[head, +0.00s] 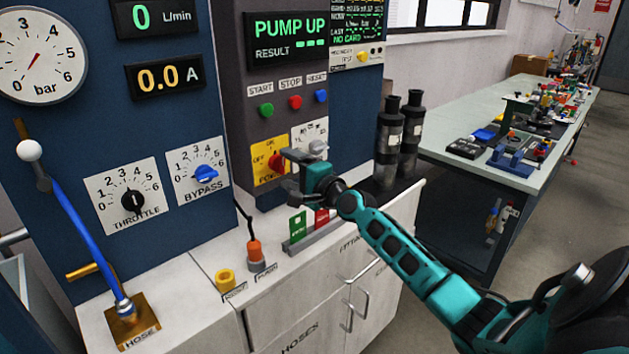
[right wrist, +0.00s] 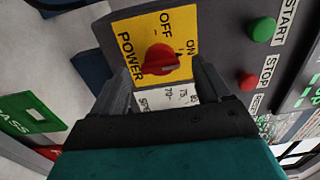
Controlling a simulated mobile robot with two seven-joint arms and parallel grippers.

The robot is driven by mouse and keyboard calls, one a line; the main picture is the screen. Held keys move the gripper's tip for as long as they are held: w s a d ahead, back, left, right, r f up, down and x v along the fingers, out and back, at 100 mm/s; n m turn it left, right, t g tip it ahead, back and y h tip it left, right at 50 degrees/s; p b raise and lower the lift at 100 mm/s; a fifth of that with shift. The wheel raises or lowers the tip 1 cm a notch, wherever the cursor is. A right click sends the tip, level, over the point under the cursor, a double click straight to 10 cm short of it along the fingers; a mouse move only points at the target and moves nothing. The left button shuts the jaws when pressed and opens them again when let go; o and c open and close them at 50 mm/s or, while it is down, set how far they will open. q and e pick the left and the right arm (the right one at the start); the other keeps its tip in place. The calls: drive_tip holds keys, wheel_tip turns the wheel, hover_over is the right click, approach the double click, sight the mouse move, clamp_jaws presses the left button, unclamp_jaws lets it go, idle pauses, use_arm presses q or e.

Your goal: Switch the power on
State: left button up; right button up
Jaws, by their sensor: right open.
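The red power knob (head: 276,162) sits on a yellow plate (head: 259,150) marked OFF and ON, low on the grey panel. In the right wrist view the knob (right wrist: 160,60) lies ahead, between my two fingers, on its yellow plate (right wrist: 124,30). I cannot tell surely which mark the knob points to. My right gripper (head: 290,172) is open in front of the plate, its fingers partly hiding the knob's surroundings. In the wrist view the open gripper (right wrist: 165,84) has one finger on each side of the knob, with no clear contact. My left gripper is not in view.
A white selector plate (head: 309,134) is right of the power plate. START, STOP (head: 295,102) and RESET buttons are above. Green and red cards (head: 298,226) stand in a holder below the gripper. Dark cylinders (head: 389,140) stand on the right. The display (head: 287,38) reads PUMP UP.

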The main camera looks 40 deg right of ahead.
drive_tip(key=s, duration=0.9)
drive_tip(key=shift+s+d, duration=0.2)
drive_tip(key=shift+d, duration=0.2)
drive_tip(key=s+a+f+n+g, duration=0.25)
drive_tip(key=a+f+n, duration=0.2)
drive_tip(key=f, duration=0.25)
drive_tip(key=s+a+f+n+g, duration=0.1)
drive_tip(key=s+a+f+n, duration=0.3)
drive_tip(key=f, duration=0.4)
drive_tip(key=s+a+f+n+g+y, duration=0.1)
drive_tip(key=s+a+f+n+g, duration=0.2)
drive_tip(key=s+a+f+n, duration=0.8)
drive_tip(key=s+a, duration=0.3)
drive_tip(key=shift+s+a+g, duration=0.2)
drive_tip(key=shift+a+g, duration=0.05)
drive_tip(key=shift+g, duration=0.1)
